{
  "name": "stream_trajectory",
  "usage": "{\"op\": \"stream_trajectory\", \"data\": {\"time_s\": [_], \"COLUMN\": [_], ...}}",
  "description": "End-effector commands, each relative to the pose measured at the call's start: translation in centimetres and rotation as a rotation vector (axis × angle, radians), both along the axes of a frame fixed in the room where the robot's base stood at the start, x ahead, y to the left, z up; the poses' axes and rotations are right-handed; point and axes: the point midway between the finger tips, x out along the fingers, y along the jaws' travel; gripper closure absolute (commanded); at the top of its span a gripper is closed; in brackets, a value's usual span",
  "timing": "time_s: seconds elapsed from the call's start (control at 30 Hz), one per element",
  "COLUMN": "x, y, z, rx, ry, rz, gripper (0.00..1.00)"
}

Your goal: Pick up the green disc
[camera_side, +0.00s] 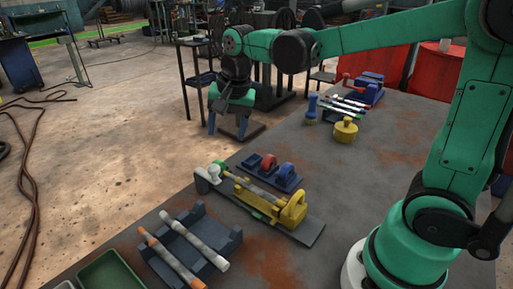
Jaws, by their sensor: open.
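I cannot make out the green disc for certain. A small green piece (221,164) shows beside a white rounded fitting (213,173), and another small green patch (258,215) lies at the yellow device's front edge; I cannot tell whether either is a disc. A dark blue rack (290,184) holds upright round red pieces (270,163). My gripper (227,128) is open and points down, past the table's left edge in the picture and up and left of the rack. Nothing shows between its fingers.
A yellow device with a rod (290,212) lies on the grey table. A dark cradle (228,240) holds rods at the front, beside a green tray (110,272). A yellow knobbed weight (346,131), a blue knobbed piece (312,108) and a red-handled vise (366,88) stand farther back.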

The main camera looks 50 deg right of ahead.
Motion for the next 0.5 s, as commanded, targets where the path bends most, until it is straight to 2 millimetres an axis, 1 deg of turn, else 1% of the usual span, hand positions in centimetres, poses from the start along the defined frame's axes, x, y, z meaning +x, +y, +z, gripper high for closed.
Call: {"op": "stream_trajectory", "data": {"time_s": [0.03,0.1,0.2,0.33,0.5], "x": [1.3,2.7,4.2,5.3,5.8], "y": [-0.2,-0.5,-0.8,-1.1,-1.2], "z": [-0.6,-1.5,-3.0,-4.5,-5.8], "rx": [0.022,0.049,0.073,0.085,0.089], "ry": [0.038,0.093,0.158,0.214,0.24], "rz": [-0.094,-0.233,-0.406,-0.561,-0.639], "gripper": [0.39,0.39,0.39,0.39,0.39]}}
